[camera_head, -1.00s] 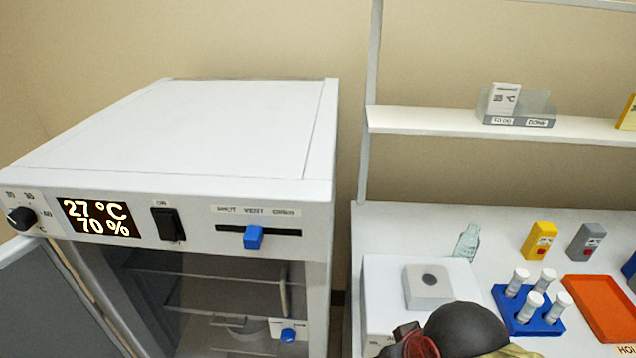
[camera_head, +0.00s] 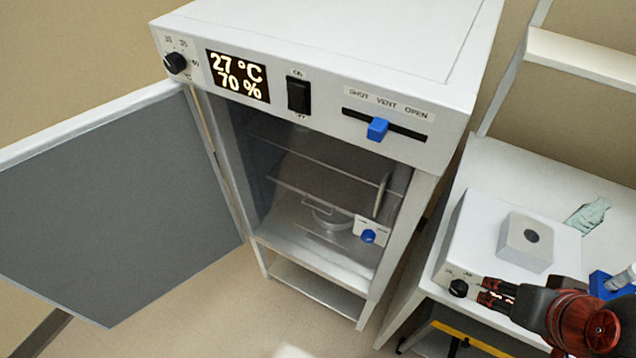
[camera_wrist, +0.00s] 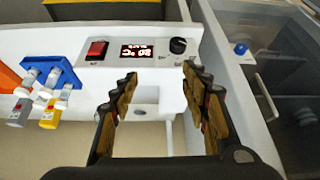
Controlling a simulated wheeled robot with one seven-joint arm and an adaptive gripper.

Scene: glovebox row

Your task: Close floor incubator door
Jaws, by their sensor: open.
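The floor incubator (camera_head: 330,69) is a white cabinet with a lit display reading 27 °C and 70 %. Its door (camera_head: 105,200), grey inside with a white edge, stands wide open to the left, hinged at the cabinet's left side. The shelves inside are exposed. My gripper (camera_head: 487,292) is at the lower right in the head view, in front of the bench and well apart from the door. In the wrist view my gripper (camera_wrist: 160,105) has its fingers spread with nothing between them. The incubator door does not clearly show in the wrist view.
A white bench (camera_head: 535,150) stands right of the incubator. It bears a small white heater box (camera_head: 470,240) with a knob, a glove (camera_head: 588,215) and a blue tube rack (camera_head: 603,282). The floor (camera_head: 215,310) before the incubator looks clear.

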